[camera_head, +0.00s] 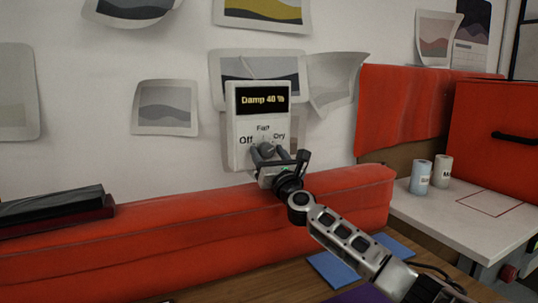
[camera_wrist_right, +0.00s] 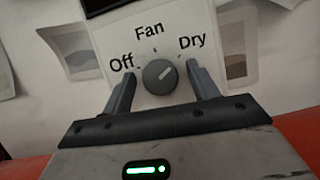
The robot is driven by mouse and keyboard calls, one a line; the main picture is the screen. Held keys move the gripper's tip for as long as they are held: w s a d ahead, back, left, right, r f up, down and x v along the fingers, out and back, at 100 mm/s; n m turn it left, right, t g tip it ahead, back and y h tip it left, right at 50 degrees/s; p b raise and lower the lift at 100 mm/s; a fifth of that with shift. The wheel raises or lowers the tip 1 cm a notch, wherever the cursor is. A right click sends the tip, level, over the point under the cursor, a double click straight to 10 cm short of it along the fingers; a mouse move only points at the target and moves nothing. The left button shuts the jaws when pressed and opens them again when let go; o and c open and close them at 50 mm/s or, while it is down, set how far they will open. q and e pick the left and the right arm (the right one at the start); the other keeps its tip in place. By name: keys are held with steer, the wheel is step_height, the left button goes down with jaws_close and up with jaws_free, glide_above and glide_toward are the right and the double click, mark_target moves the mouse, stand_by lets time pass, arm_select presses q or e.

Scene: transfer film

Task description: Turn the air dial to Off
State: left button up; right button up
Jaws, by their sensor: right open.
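The air dial (camera_head: 267,149) is a round grey knob low on a white wall panel (camera_head: 244,122). The panel has labels Off at left, Fan at top and Dry at right, and its screen (camera_head: 262,99) reads "Damp 40 %". In the right wrist view the dial (camera_wrist_right: 160,77) shows a light pointer mark aimed up and right, toward Dry. My right gripper (camera_head: 268,154) is open, its fingers on either side of the dial. In the right wrist view, gaps show between the dial and both fingers (camera_wrist_right: 162,84). My left gripper is not in view.
A red padded ledge (camera_head: 200,222) runs below the panel. A black and red box (camera_head: 55,210) lies on it at left. At right, two small canisters (camera_head: 421,177) stand on a white table (camera_head: 465,222) beside a red case (camera_head: 500,135). Paper prints hang around the panel.

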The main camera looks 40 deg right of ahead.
steer(key=c, duration=1)
